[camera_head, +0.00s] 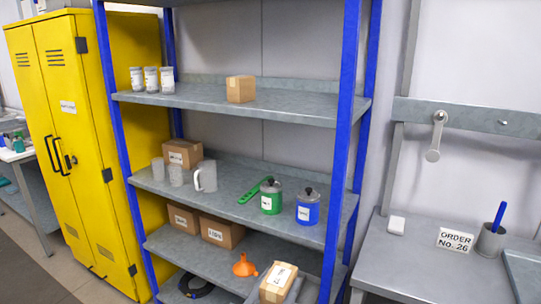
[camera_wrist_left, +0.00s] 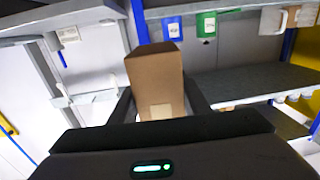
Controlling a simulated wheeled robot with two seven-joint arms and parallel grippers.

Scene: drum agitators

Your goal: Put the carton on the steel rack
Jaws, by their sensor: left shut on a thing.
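The carton (camera_head: 278,284) is a small brown box with a white label, low in the head view in front of the steel rack. In the left wrist view the carton (camera_wrist_left: 155,82) stands between the two dark fingers of my left gripper (camera_wrist_left: 160,103), which is shut on it. In the head view my left gripper (camera_head: 290,291) is mostly cut off by the bottom edge. The steel rack (camera_head: 344,110) has blue uprights and grey shelves. I cannot tell whether the carton touches a shelf. My right gripper is not in view.
The top visible shelf holds white jars (camera_head: 151,80) and a small box (camera_head: 240,89). The middle shelf has a jug (camera_head: 206,177), a green can (camera_head: 271,198) and a blue can (camera_head: 308,207). An orange funnel (camera_head: 244,266) is lower. A bench (camera_head: 420,265) stands right.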

